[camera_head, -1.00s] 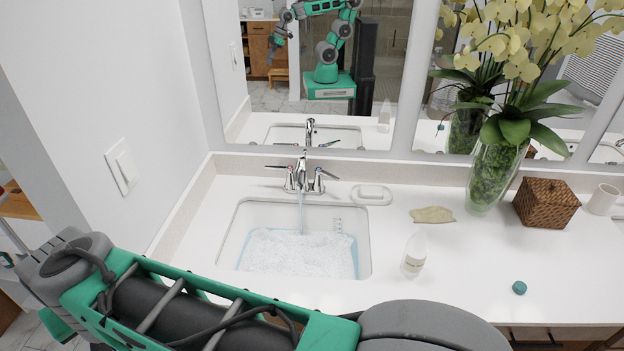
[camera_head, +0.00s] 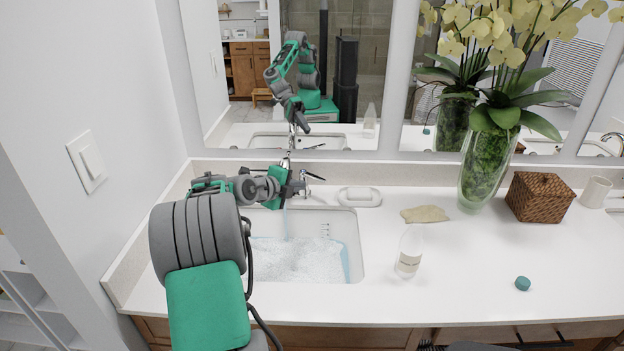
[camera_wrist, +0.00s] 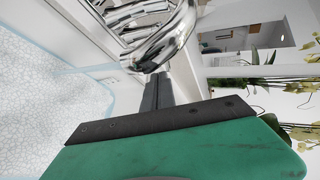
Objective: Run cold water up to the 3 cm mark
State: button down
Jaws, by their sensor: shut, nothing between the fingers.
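The white sink basin (camera_head: 352,225) holds water (camera_head: 300,262) covered in pale foam, also at the left of the wrist view (camera_wrist: 45,95). A small marked scale (camera_head: 325,230) shows on its back wall above the water. A thin stream (camera_head: 286,222) falls into the basin. The chrome faucet (camera_head: 305,180) is partly hidden by my arm; its right lever (camera_head: 315,177) shows, the left one is hidden. My gripper (camera_head: 298,187) is shut and empty at the faucet. In the wrist view its fingers (camera_wrist: 157,92) are close to the chrome faucet (camera_wrist: 165,40); contact is unclear.
A soap dish (camera_head: 360,197) sits right of the faucet. A clear bottle (camera_head: 409,255), a tan cloth (camera_head: 425,214), a teal cap (camera_head: 523,283), a vase of orchids (camera_head: 485,175), a wicker box (camera_head: 540,198) and a cup (camera_head: 596,191) stand on the counter. The mirror is close behind.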

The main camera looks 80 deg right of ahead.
jog(key=r+p+x, duration=0.1)
jog(key=p+x, duration=0.1)
jog(key=x, duration=0.5)
jog(key=shift+s+d, duration=0.15)
jog(key=shift+d, duration=0.35)
jog(key=shift+f, duration=0.2)
